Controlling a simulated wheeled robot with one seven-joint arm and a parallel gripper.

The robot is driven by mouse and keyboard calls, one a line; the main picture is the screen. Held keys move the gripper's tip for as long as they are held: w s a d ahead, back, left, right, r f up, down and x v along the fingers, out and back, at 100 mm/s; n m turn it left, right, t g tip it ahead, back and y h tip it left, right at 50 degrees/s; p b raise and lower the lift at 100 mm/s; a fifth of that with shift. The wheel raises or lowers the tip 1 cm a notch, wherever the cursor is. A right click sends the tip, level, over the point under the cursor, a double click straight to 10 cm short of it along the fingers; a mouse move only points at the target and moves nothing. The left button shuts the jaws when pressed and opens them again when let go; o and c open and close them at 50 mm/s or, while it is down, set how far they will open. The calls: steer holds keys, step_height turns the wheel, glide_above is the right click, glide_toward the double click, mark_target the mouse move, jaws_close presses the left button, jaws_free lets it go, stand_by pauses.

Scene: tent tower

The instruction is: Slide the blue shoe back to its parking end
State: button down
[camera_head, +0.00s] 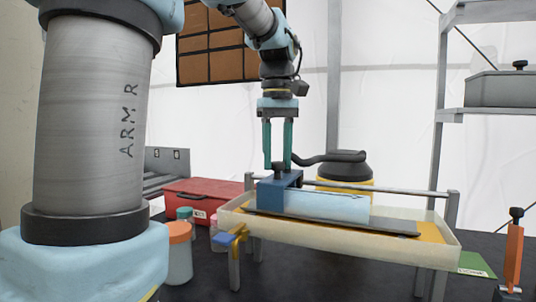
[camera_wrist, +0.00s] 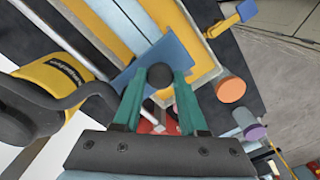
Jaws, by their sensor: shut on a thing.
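The blue shoe (camera_head: 280,190) is a blue block with a black knob on top. It stands near the left end of a long cream tray (camera_head: 400,252), at the left end of a pale blue rounded piece (camera_head: 335,207). My gripper (camera_head: 278,164) points straight down over the shoe, its teal fingers closed on the knob. In the wrist view the round black knob (camera_wrist: 160,76) sits between the fingertips, with the blue shoe (camera_wrist: 172,54) behind it. The underside of the shoe is hidden.
A metal rail (camera_head: 415,191) runs along the tray's back. A yellow and black canister (camera_head: 345,172) with a hose stands behind. A red box (camera_head: 200,198), jars (camera_head: 180,262) and a yellow clamp with a blue handle (camera_head: 236,240) lie left. An orange tool (camera_head: 514,252) stands right.

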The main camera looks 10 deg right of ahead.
steer(key=s+d+p, duration=0.4)
steer(key=s+d, duration=0.3)
steer(key=d, duration=0.6)
steer(key=s+d+p, duration=0.4)
steer(key=s+d, duration=0.4)
steer(key=d, duration=0.6)
steer(key=shift+d, duration=0.15)
steer(key=shift+r, duration=0.1)
steer(key=c, duration=0.7)
jaws_free()
steer(key=shift+d, duration=0.1)
steer(key=shift+o, duration=1.2)
step_height(320, 180, up, 11)
steer(key=b, duration=0.1)
steer(key=shift+f, duration=0.2)
steer(key=shift+r, duration=0.1)
